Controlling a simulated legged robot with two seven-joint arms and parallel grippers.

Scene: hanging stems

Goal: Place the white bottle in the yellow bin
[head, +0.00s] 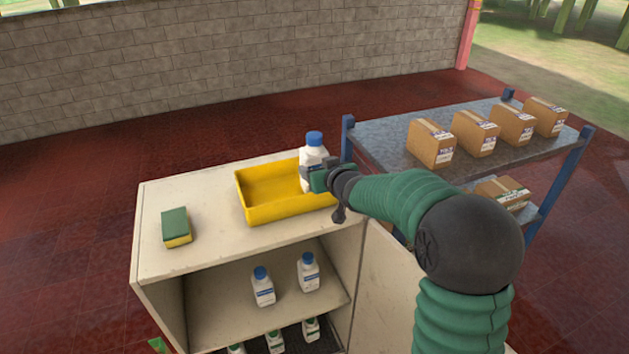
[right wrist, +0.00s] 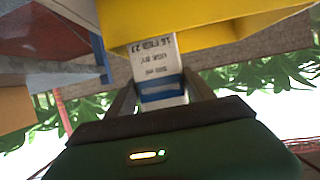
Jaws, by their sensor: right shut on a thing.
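The white bottle (head: 313,157) with a blue cap is upright at the right end of the yellow bin (head: 262,214). My right gripper (head: 318,178) is shut on the bottle, at the bin's right side. In the right wrist view the bottle (right wrist: 156,62) sits between the two fingers, close to the yellow bin (right wrist: 200,22). I cannot tell whether the bottle's base touches the bin floor. The yellow bin stands on top of the cream cabinet and looks otherwise empty. My left gripper is not in view.
A green and yellow sponge (head: 176,228) lies on the cabinet top (head: 205,190), left of the bin. More blue-capped bottles (head: 263,287) and green-capped ones (head: 275,341) stand on the shelves below. A metal rack (head: 385,144) with several cardboard boxes (head: 430,143) stands at the right.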

